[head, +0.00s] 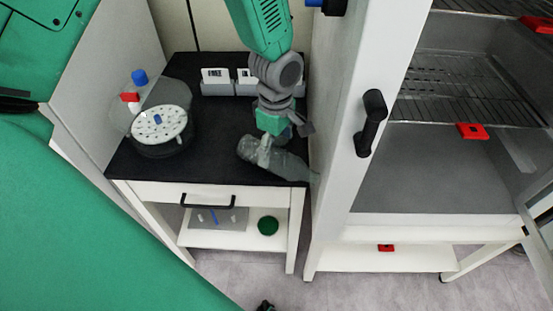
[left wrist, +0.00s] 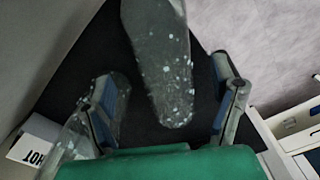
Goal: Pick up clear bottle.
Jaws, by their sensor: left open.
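A clear, grey-looking bottle (head: 285,163) shows on the black tabletop near its right front corner, slanting toward the white cabinet. My left gripper (head: 285,130) is just above and behind it, pointing down, and partly covers it. In the left wrist view my left gripper (left wrist: 168,95) is open, with one finger on each side. A speckled clear bottle body (left wrist: 160,60) reaches into the gap between the fingers, with room on both sides. Another clear shape (left wrist: 72,140) shows by the left finger; I cannot tell what it is. My right gripper is not in view.
A clear vessel with a white perforated disc (head: 160,124) stands at the tabletop's left. Labelled grey racks (head: 217,88) stand at the back. The white freeze dryer (head: 345,180) with its black handle (head: 371,123) is close on the right. The front of the black tabletop (head: 200,165) is bare.

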